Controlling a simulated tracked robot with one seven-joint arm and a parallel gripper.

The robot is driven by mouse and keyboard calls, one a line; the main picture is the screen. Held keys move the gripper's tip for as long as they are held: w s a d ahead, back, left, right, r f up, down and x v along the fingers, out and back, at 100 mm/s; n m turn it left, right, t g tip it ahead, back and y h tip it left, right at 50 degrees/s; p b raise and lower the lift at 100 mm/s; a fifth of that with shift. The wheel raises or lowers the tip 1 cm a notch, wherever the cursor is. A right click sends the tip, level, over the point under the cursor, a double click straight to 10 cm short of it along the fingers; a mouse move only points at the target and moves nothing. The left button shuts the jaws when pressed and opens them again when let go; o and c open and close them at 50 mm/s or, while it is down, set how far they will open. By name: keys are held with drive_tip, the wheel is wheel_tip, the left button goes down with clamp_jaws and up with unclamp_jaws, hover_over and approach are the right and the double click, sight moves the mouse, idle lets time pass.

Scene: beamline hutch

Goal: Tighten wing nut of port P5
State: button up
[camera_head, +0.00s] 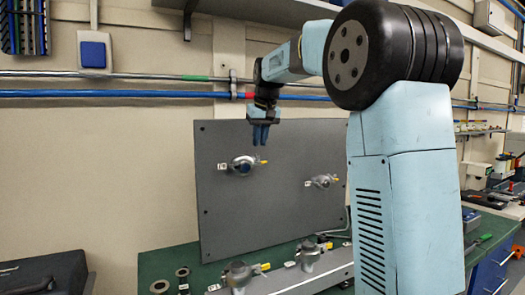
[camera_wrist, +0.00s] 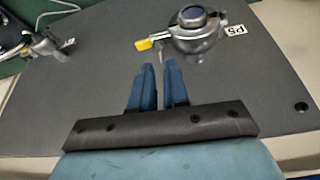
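Port P5 is a round metal clamp (camera_wrist: 197,38) with a dark blue centre, beside a white "P5" label (camera_wrist: 236,30) in the wrist view. Its wing nut (camera_wrist: 144,44) is yellow and sticks out from the clamp on a short bolt. In the head view the same clamp (camera_head: 241,164) is on the upright grey panel, with the yellow wing nut (camera_head: 262,161) on its right. My gripper (camera_wrist: 157,65) has two blue fingers a small gap apart, with nothing between them. The fingertips are close to the wing nut but appear apart from it. In the head view my gripper (camera_head: 261,143) is above the nut.
The grey panel (camera_head: 215,222) stands on a green bench (camera_head: 150,262). More clamps (camera_head: 240,272) stand on a metal block in front. Blue and metal pipes (camera_head: 120,94) run along the wall behind.

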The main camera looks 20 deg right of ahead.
sight(257, 158)
drive_tip(key=shift+x, duration=2.2)
drive_tip(key=shift+c, duration=0.4)
clamp_jaws()
drive_tip(key=shift+d, duration=0.15)
